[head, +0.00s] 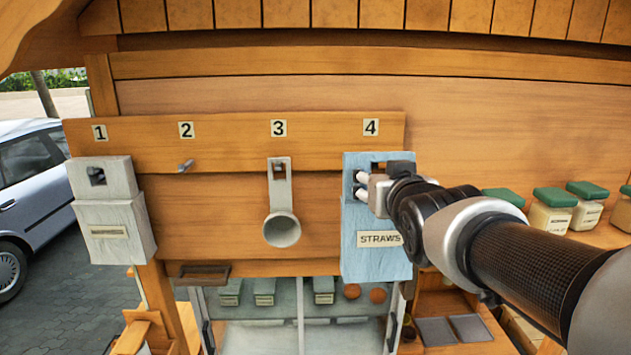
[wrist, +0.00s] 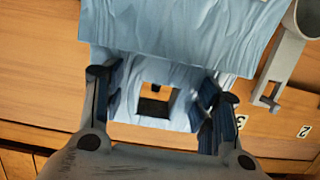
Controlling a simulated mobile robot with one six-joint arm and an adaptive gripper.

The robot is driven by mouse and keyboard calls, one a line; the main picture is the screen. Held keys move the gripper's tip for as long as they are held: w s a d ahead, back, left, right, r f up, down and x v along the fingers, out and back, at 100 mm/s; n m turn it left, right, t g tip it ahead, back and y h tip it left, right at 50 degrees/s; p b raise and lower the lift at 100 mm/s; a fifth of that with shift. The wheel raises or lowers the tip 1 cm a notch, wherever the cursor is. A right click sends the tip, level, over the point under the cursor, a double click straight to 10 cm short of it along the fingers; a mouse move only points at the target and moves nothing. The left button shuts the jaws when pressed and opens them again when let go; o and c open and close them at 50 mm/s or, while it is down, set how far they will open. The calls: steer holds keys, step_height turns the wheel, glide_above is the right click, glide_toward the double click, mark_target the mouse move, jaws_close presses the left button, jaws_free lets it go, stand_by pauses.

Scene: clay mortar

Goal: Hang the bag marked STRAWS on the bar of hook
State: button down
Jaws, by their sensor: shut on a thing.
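The light blue bag marked STRAWS (head: 376,262) is upright below the number 4 plate (head: 371,127) at the right end of the hook board. My gripper (head: 362,187) is shut on the bag's upper part, coming from the right. In the wrist view the fingers (wrist: 165,105) lie either side of the square hole in the blue bag (wrist: 185,35), with something dark showing through the hole. Hook 4 is hidden, so I cannot tell whether its bar passes through the hole. Hook 2 (head: 186,166) is a bare short metal peg below its number.
A grey bag (head: 115,225) hangs on hook 1. A grey scoop-like cup (head: 281,229) hangs at hook 3, left of the blue bag. Green-lidded jars (head: 551,212) stand on the shelf at right. A glass-fronted cabinet (head: 262,332) is below the board.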

mark_target(374, 168)
steer(key=shift+r+x, duration=0.15)
steer(key=shift+x, duration=0.9)
steer(key=shift+r+x, duration=0.2)
steer(key=shift+x, duration=0.8)
steer(key=shift+w+f+b, duration=0.55)
steer(key=shift+w+b, duration=0.05)
steer(key=shift+w, duration=0.15)
steer(key=c, duration=0.5)
jaws_free()
steer(key=shift+f, duration=0.1)
